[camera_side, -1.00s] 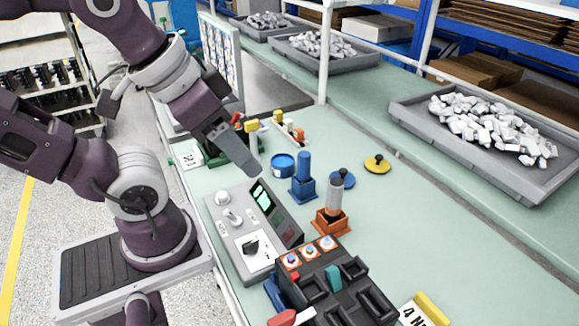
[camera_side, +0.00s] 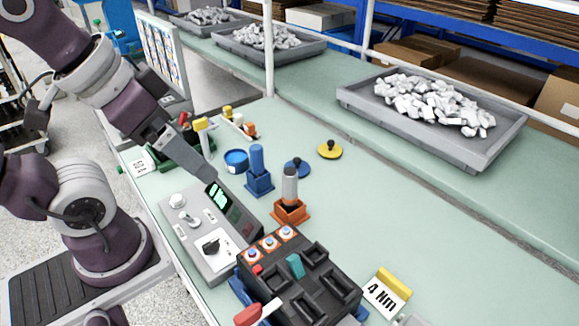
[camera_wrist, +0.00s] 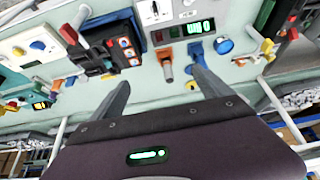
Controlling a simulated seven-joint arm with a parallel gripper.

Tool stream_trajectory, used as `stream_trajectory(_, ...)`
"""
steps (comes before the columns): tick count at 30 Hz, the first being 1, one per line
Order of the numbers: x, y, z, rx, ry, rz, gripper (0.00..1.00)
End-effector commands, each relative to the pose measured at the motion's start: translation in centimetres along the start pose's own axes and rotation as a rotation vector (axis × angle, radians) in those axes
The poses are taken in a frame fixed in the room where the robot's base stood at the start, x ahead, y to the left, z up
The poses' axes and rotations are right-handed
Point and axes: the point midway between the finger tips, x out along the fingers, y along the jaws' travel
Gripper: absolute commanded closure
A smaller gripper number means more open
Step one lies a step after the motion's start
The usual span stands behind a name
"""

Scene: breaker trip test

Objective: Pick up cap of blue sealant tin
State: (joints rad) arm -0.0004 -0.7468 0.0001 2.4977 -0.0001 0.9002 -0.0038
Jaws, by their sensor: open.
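A blue round tin (camera_side: 236,161) stands at the back of the green bench; it also shows in the wrist view (camera_wrist: 224,45). A flat blue cap with a black knob (camera_side: 298,168) lies on the bench to its right, behind the orange holder. My gripper (camera_side: 229,180) is open and empty. In the side view its fingers point down to the right, in front of the tin and over the grey panel. In the wrist view its fingers (camera_wrist: 160,78) are spread wide, with the orange holder between them. The blue cap is hard to make out there.
A blue holder (camera_side: 258,182) and an orange holder (camera_side: 290,210) with upright tools stand near the blue cap. A yellow cap (camera_side: 329,150) lies beyond. The grey panel (camera_side: 192,255) and black tray (camera_side: 300,280) are in front. The bench's right side is mostly clear.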

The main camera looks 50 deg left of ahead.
Motion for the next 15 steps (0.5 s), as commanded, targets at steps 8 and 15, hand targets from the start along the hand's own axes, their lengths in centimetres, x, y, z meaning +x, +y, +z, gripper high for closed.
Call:
stream_trajectory(8,4.9,-2.6,-11.7,-0.529,-0.169,-0.059,0.11)
stream_trajectory(15,20.3,-8.9,-19.6,-1.168,-0.326,-0.235,0.11)
